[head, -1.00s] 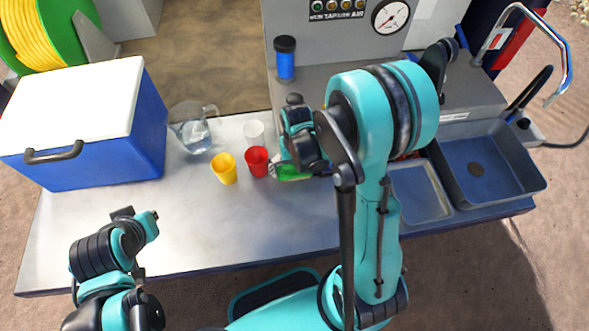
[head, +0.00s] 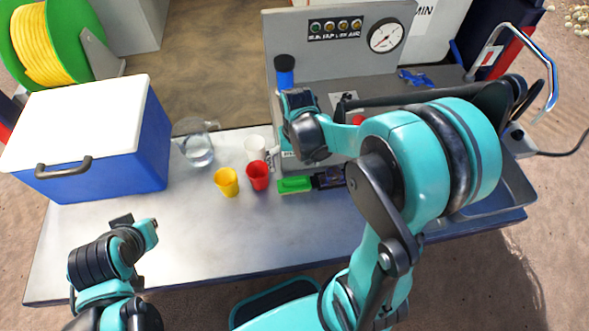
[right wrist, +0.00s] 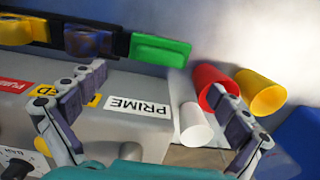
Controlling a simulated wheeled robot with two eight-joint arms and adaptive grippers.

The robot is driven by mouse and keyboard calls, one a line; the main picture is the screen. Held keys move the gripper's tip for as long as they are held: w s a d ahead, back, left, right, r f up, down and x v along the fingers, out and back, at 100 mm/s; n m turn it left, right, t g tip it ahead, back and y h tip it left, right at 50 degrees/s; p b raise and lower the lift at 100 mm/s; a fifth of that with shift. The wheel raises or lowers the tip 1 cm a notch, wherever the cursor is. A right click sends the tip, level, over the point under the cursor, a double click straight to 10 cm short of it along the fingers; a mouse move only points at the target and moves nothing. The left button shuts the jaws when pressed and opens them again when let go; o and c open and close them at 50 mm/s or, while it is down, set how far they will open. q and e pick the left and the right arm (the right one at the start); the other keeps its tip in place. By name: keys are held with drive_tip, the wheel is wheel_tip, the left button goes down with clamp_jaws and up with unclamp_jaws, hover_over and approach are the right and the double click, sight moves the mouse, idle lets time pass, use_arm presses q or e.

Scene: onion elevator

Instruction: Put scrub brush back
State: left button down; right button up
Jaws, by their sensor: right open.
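I cannot say for sure which thing is the scrub brush. A green block (head: 294,184) lies on the steel counter beside the red cup, with a dark piece at its right. In the right wrist view the green block (right wrist: 160,50) sits at the end of a black strip with yellow and blue-orange parts. My right gripper (head: 303,125) is above the grey unit's front edge, behind the green block. In the right wrist view its two fingers (right wrist: 160,82) are apart with nothing between them. My left gripper (head: 136,226) is over the counter's left front; its jaw gap is unclear.
A yellow cup (head: 227,182), red cup (head: 258,175), white cup (head: 255,148) and clear pitcher (head: 198,150) stand near the green block. A blue cooler (head: 150,140) is at left. A sink (head: 515,190) is at right, partly behind my arm. The counter's middle front is clear.

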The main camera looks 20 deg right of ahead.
drive_tip(key=shift+r, duration=0.45)
drive_tip(key=s+a+r+n+t, duration=0.3)
drive_tip(key=s+r+t, duration=0.4)
drive_tip(key=r, duration=0.3)
drive_tip(key=shift+s+a+r, duration=0.15)
drive_tip(key=shift+s+r, duration=0.2)
drive_tip(key=shift+s, duration=0.1)
